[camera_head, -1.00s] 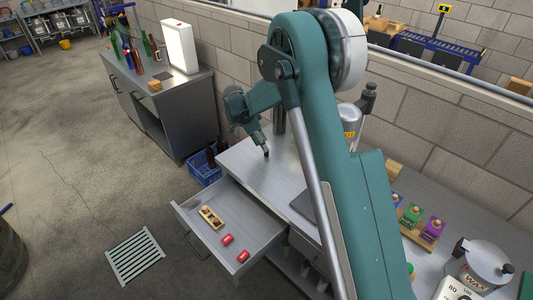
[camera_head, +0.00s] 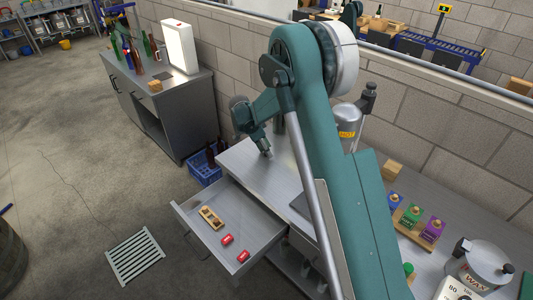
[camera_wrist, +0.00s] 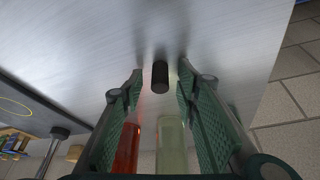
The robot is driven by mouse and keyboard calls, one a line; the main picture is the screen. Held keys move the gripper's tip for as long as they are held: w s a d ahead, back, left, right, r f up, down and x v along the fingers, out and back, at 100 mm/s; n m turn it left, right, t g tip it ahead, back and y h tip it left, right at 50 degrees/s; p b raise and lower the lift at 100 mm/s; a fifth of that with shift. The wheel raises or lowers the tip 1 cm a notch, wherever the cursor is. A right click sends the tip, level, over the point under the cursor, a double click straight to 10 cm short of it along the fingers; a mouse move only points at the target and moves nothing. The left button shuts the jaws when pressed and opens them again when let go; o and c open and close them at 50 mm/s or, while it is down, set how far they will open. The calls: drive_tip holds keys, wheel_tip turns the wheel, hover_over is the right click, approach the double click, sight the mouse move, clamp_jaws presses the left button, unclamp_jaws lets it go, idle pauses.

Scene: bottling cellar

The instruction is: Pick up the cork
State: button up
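My gripper (camera_head: 265,151) is over the left end of the steel counter (camera_head: 250,171), pointing down. In the wrist view its two green-padded fingers (camera_wrist: 160,82) stand apart. A short dark cylinder (camera_wrist: 160,77) shows at the counter surface between the fingertips, with a gap on each side. Whether this is the cork I cannot tell; no other cork is clear on the bare counter. In the head view the gripper and arm hide this spot.
An open drawer (camera_head: 265,233) holds a wooden block (camera_head: 211,217) and two red items (camera_head: 227,239). A red bottle (camera_wrist: 128,148) and a pale green one (camera_wrist: 171,146) show low in the wrist view. A silver tank (camera_head: 349,117) and a block wall stand behind.

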idle(0.3)
drive_tip(key=c, duration=0.7)
drive_tip(key=shift+r, duration=0.15)
wheel_tip(320, 180, up, 10)
drive_tip(key=shift+f, duration=0.15)
